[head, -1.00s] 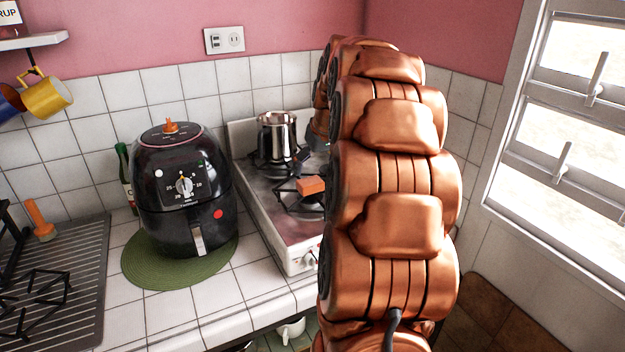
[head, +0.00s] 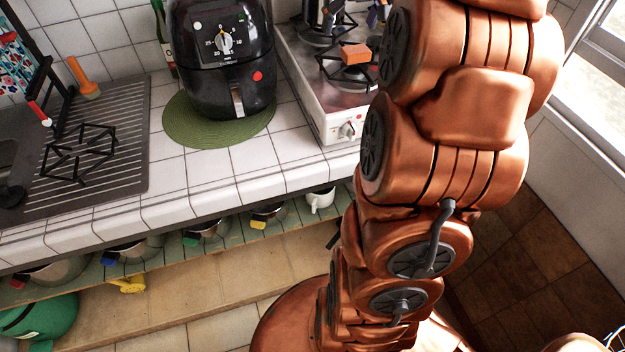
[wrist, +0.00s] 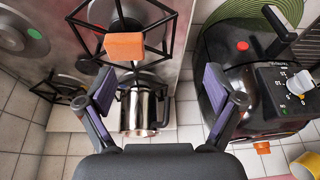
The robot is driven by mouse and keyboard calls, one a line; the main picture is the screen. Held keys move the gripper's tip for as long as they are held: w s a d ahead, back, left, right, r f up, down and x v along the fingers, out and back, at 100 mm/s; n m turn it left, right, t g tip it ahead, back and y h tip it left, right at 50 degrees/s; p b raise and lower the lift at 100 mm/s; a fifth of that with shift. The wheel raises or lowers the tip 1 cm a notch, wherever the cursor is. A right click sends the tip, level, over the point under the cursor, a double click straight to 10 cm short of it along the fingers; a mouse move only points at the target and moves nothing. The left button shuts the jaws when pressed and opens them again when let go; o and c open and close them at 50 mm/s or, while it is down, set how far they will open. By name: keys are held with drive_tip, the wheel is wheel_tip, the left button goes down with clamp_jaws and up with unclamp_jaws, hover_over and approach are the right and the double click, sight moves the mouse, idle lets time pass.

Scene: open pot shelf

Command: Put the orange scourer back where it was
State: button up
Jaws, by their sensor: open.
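The orange scourer (head: 355,54) is a small block resting on a black burner grate of the white stove (head: 331,105). In the wrist view the scourer (wrist: 124,46) shows upper left of centre, apart from my gripper. My gripper (wrist: 159,89) is open and empty, its two purple-padded fingers wide apart. A steel pot (wrist: 139,111) shows between and beyond the fingers. In the head view my arm covers the right part of the stove, and the gripper is mostly cut off at the top.
A black air fryer (head: 222,62) stands on a green mat (head: 183,127) left of the stove. A ridged drainer (head: 115,150) holds a black grate and an orange-handled tool.

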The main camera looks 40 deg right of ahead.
drive_tip(key=s+a+f+n+g+y, duration=0.1)
drive_tip(key=s+a+f, duration=0.3)
drive_tip(key=a, duration=0.6)
drive_tip(key=s+a+f+n+g, duration=0.1)
drive_tip(key=s+a+f+g, duration=0.2)
drive_tip(key=a, duration=0.7)
drive_tip(key=s+a+f, duration=0.3)
drive_tip(key=s, duration=0.3)
drive_tip(key=s+a+f+g, duration=0.1)
drive_tip(key=s+a+f, duration=0.2)
drive_tip(key=s, duration=0.3)
drive_tip(key=s+a+f+n, duration=0.1)
drive_tip(key=s+a+f, duration=0.2)
drive_tip(key=s, duration=0.3)
drive_tip(key=shift+s+a+f+g, duration=0.25)
drive_tip(key=shift+a+g, duration=0.05)
drive_tip(key=shift+a, duration=0.1)
